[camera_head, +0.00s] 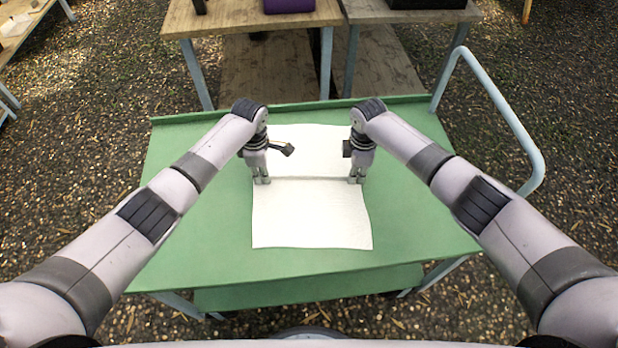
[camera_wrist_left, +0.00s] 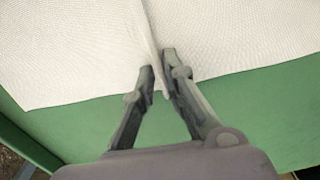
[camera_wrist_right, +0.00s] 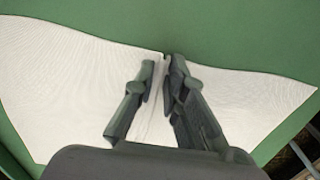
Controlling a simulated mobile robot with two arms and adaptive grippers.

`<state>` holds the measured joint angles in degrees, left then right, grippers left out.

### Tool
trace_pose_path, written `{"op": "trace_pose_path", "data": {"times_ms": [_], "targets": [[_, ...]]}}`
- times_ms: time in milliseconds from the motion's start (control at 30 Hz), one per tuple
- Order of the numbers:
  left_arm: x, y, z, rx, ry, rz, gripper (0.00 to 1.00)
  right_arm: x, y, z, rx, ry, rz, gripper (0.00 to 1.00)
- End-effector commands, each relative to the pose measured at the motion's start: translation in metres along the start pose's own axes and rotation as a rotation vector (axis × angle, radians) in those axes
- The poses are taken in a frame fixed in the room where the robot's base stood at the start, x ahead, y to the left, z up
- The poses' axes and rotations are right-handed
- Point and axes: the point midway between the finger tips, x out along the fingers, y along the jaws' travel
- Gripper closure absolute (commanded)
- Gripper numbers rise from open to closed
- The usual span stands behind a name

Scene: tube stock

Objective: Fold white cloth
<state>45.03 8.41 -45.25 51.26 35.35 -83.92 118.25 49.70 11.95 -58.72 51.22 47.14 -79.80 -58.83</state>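The white cloth (camera_head: 311,222) lies spread on the green cart top, with a straight raised crease running across it between my two grippers. My left gripper (camera_head: 262,181) is at the crease's left end. In the left wrist view its fingers (camera_wrist_left: 158,72) are close together on a raised ridge of the cloth (camera_wrist_left: 80,50). My right gripper (camera_head: 355,181) is at the crease's right end. In the right wrist view its fingers (camera_wrist_right: 160,70) are close together with a ridge of the cloth (camera_wrist_right: 60,85) between them. Both grippers are low, at cloth height.
The green cart (camera_head: 205,225) has free top around the cloth and a low raised back edge. A blue-grey handle (camera_head: 505,110) curves up at its right. Two wooden tables (camera_head: 250,18) stand behind, carrying a purple item (camera_head: 289,5) and a black item (camera_head: 427,3).

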Motion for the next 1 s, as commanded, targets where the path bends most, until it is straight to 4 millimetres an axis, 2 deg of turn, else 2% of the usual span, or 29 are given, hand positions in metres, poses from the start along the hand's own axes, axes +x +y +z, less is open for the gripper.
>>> {"op": "trace_pose_path", "data": {"times_ms": [300,1000], "targets": [[0.0024,-0.0007,-0.0002,0.000,0.001,-0.001,1.00,0.0034,-0.0014,0.0007,0.000,-0.002,-0.003,1.00],[0.0025,-0.0007,-0.0002,0.000,0.001,-0.001,1.00,0.0037,-0.0016,0.0008,0.000,-0.002,-0.003,1.00]]}}
